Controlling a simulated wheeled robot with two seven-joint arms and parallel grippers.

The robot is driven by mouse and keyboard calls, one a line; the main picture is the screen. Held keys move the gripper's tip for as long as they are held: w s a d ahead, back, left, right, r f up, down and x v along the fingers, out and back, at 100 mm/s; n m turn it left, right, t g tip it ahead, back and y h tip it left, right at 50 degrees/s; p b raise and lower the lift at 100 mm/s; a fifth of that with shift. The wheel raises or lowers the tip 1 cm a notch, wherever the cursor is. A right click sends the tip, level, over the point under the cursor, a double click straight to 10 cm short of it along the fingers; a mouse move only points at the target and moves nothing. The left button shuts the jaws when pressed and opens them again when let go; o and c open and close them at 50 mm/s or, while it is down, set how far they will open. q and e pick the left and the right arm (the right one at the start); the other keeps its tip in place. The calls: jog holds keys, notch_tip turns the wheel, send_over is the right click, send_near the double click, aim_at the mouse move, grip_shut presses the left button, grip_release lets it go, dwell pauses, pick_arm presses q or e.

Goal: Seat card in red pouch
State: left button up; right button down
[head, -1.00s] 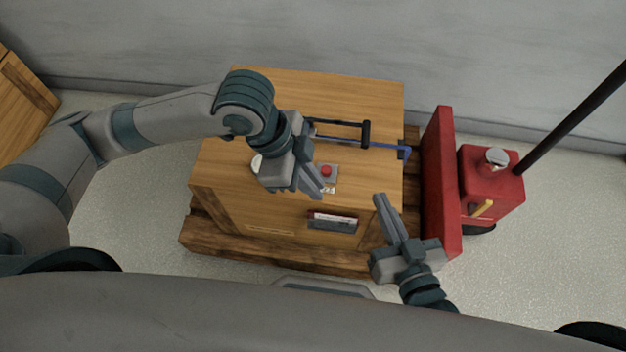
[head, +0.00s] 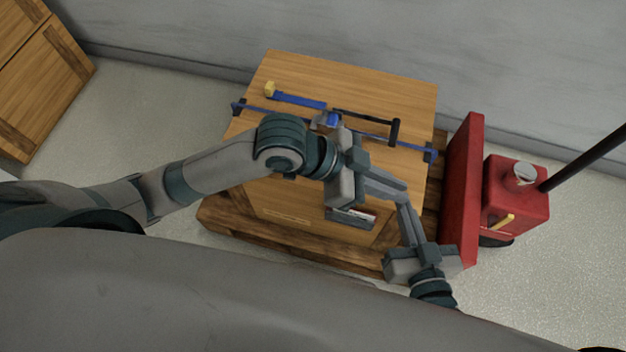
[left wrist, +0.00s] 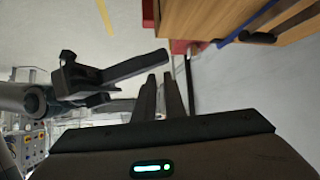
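A dark grey holder (head: 350,219) is on the crate's front face, with a red and white piece showing along its top. I cannot tell pouch from card there, and no separate card is plain to see. My left gripper (head: 402,192) reaches past the holder to its upper right. Its fingers (left wrist: 160,76) are slightly apart in the left wrist view, with nothing seen between them. My right gripper (head: 404,198) points up from below, its fingers together, its tip close to the left fingertips in the head view. It also shows in the left wrist view (left wrist: 165,57).
The wooden crate (head: 400,92) stands on a pallet (head: 240,222). A blue bar with a black handle (head: 395,131) and a blue tool with a yellow end (head: 270,89) lie across its top. Another crate (head: 45,85) is far left.

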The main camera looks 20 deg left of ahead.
pick_arm(q)
jog(key=a+f+n+t+y, duration=0.2)
jog(key=a+n+t, duration=0.4)
jog(key=a, duration=0.1)
jog(key=a+f+n+t+y, duration=0.3)
jog(key=a+n+t, duration=0.2)
jog(key=a, duration=0.3)
jog(key=shift+s+n+t, duration=0.4)
jog(key=shift+t, duration=0.2)
jog(key=shift+s+f, duration=0.1)
